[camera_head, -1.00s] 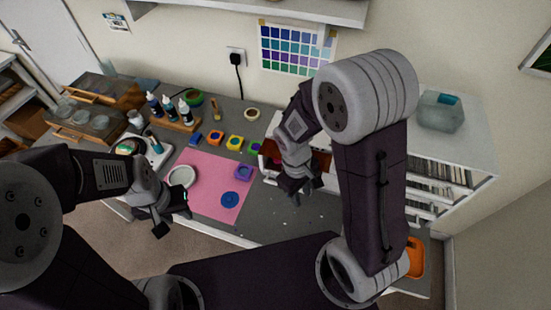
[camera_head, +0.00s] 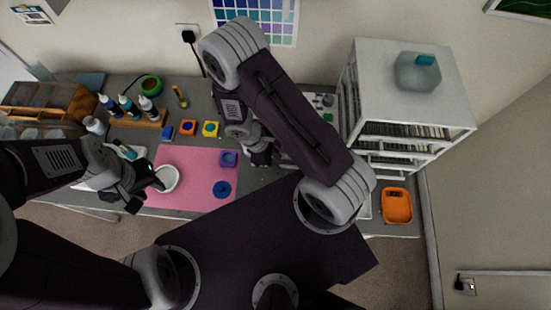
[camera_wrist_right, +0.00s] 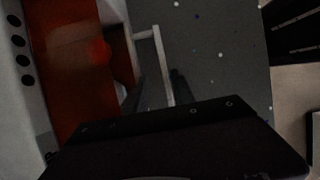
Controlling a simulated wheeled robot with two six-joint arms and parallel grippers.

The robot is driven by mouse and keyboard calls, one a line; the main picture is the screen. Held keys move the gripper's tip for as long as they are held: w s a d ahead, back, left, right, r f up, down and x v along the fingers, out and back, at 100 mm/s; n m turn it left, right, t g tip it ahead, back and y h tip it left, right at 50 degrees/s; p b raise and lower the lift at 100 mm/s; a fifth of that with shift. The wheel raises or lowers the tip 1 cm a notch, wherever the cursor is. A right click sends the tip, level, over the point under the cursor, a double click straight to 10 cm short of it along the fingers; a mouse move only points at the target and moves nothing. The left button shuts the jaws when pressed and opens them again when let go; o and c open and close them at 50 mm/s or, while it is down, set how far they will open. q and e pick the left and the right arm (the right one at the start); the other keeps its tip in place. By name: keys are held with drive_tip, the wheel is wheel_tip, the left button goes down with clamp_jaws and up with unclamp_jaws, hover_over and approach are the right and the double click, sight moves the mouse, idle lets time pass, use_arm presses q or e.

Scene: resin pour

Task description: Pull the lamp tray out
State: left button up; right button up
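The lamp (camera_wrist_right: 75,70) shows in the right wrist view as a pale housing with a dark red, translucent front. The lamp tray's light grey handle (camera_wrist_right: 164,62) sticks out beside the red front, over the grey bench. In the head view my right arm hides the lamp and tray. My right gripper (camera_head: 262,156) points down at the bench there. In the wrist view its dark fingers (camera_wrist_right: 168,88) appear parted on either side of the handle bar; contact cannot be told. My left gripper (camera_head: 148,194) is open and empty, close to a white round dish (camera_head: 169,180).
A pink mat (camera_head: 195,198) holds a purple mould (camera_head: 229,158) and a blue disc (camera_head: 221,189). Bottles in a wooden rack (camera_head: 140,121) stand behind. A white shelf unit (camera_head: 405,85) and orange bin (camera_head: 397,206) are at the right.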

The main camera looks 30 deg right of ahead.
drive_tip(key=shift+s+a, duration=0.2)
drive_tip(key=shift+s, duration=0.1)
drive_tip(key=shift+s+a+r, duration=0.1)
drive_tip(key=shift+s, duration=0.35)
drive_tip(key=shift+c, duration=0.6)
drive_tip(key=shift+d, duration=0.25)
drive_tip(key=c, duration=0.5)
drive_tip(key=shift+w, duration=0.3)
clamp_jaws()
use_arm(q)
drive_tip(key=shift+s+a+r, duration=0.15)
drive_tip(key=shift+s, duration=0.25)
drive_tip(key=shift+s, duration=0.1)
